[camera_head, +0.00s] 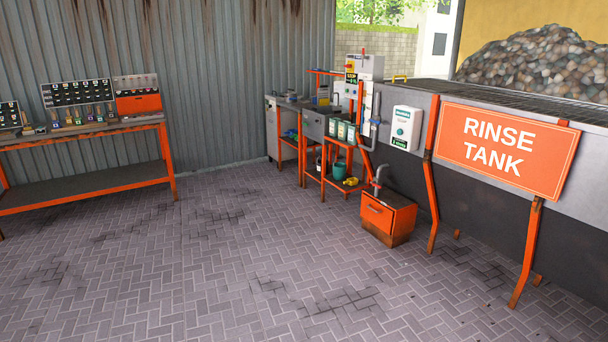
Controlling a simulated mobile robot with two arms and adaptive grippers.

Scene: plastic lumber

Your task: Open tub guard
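A long grey rinse tank (480,210) on orange legs runs along the right side, with an orange "RINSE TANK" sign (507,150) on its front. A dark mesh-like cover (515,98) lies along the tank's top. I cannot tell which part is the tub guard; none is labelled as such. At the tank's far end stands a grey control cabinet (370,68) with a yellow "STOP" label. Neither of my grippers is in view.
An orange box (388,218) with a pipe stands on the floor before the tank. An orange stand (340,165) with containers and a grey bench (285,118) are behind it. An orange-framed workbench (85,190) is at left. The paved floor (220,260) between is clear.

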